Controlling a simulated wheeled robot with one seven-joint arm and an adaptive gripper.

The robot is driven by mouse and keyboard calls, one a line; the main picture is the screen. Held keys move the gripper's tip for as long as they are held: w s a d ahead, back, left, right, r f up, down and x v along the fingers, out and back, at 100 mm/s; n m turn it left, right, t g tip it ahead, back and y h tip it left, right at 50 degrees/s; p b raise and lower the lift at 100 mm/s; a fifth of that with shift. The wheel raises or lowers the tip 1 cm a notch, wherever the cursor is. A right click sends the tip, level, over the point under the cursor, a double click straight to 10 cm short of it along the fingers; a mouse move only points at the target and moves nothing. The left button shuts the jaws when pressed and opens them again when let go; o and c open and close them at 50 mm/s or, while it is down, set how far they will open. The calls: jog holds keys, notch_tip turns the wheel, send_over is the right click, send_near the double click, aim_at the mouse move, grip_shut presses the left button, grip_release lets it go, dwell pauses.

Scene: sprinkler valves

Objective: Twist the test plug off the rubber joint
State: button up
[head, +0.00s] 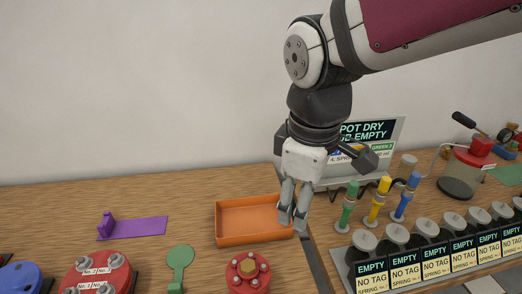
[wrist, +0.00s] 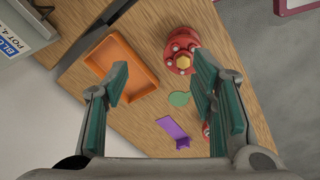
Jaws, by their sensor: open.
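A round red flanged fitting (head: 248,272) with bolts around its rim stands on the wooden bench at the front centre. A brass-coloured hexagonal plug (head: 249,267) sits in its middle; these look like the rubber joint and test plug. In the wrist view the red fitting (wrist: 180,50) and its plug (wrist: 183,62) show at top centre, beyond the fingers. My gripper (head: 293,221) points down, apart from the fitting, up and to its right in the head view. In the wrist view my gripper (wrist: 160,75) is open with nothing between its fingers.
An orange tray (head: 218,228), empty, lies beside the gripper. A green paddle-shaped piece (head: 180,257) and a purple bracket (head: 138,227) lie to the left. Several dark valve units labelled EMPTY (head: 408,265) line the right. A dark strip (head: 318,262) crosses the bench.

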aim_at(247, 264)
jog(key=a+f+n+g+h+b, duration=0.1)
jog(key=a+f+n+h, duration=0.1)
jog(key=a+f+n, duration=0.75)
jog(key=f, duration=0.4)
jog(key=f+m, duration=0.1)
jog(key=f, duration=0.3)
jog(key=w+f+m+p, duration=0.1)
jog(key=f, duration=0.3)
jog(key=shift+a+f, duration=0.1)
jog(key=shift+f, duration=0.1)
jog(key=shift+c, duration=0.3)
grip_shut()
jog(key=c, duration=0.8)
grip_release()
grip_shut()
jog(key=shift+n+y+b, duration=0.3)
jog(key=shift+n+b, duration=0.2)
jog(key=shift+n, duration=0.65)
